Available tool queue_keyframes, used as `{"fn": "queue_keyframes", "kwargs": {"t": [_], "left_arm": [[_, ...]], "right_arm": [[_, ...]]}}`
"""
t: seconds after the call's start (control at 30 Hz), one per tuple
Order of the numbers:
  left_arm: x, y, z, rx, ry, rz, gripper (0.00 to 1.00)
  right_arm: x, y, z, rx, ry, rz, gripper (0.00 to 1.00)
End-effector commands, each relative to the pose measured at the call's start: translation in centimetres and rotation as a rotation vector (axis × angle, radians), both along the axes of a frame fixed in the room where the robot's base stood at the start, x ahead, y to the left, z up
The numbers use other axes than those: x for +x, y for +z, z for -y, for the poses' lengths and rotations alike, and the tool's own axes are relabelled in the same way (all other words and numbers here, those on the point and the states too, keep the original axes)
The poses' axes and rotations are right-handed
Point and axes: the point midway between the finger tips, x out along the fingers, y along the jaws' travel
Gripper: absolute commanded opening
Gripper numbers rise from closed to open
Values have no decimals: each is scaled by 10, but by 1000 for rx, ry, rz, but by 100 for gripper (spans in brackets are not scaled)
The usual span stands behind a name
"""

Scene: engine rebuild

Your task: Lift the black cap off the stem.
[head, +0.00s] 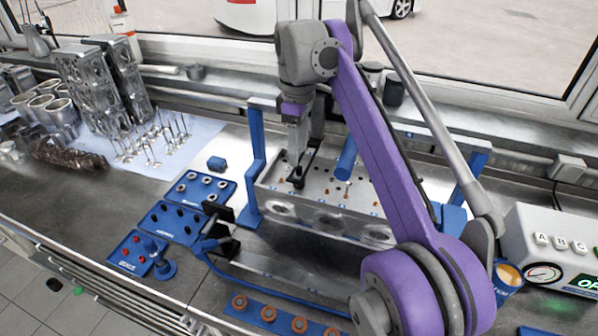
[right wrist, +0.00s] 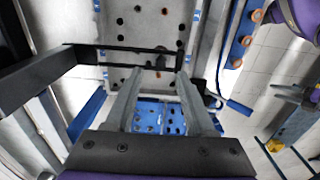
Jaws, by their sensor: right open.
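The grey metal cylinder head (head: 330,203) lies in a blue stand at the middle of the bench. My right gripper (head: 297,176) points down over its left part, with a dark piece at its fingertips. In the right wrist view the gripper (right wrist: 156,76) is open, its fingers apart above the holed plate. A black cap (right wrist: 160,61) stands there just beyond the gap between the fingertips. The stem under it is hidden. I cannot tell whether the fingers touch the cap. My left gripper is not clearly in view.
Blue trays (head: 164,239) with small parts stand left of the stand. A blue cylinder (head: 346,158) is close to the right gripper. A control box (head: 530,222) stands at the right.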

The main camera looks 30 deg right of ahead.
Motion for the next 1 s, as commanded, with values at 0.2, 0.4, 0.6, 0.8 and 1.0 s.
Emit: {"fn": "queue_keyframes", "kwargs": {"t": [0.2, 0.4, 0.6, 0.8, 1.0], "left_arm": [[-3, -9, 0, 0, 0, -5, 68], [-3, -10, 0, 0, 0, -6, 68], [-3, -10, 0, 0, 0, -6, 68], [-3, -10, 0, 0, 0, -6, 68], [-3, -10, 0, 0, 0, -6, 68]], "right_arm": [[-2, -35, 1, 1, 0, 1, 55], [-2, -44, 1, 1, 1, 2, 55], [-2, -43, 1, 1, 1, 2, 46], [-2, -43, 1, 1, 1, 2, 10], [-2, -43, 1, 1, 1, 2, 0]]}}
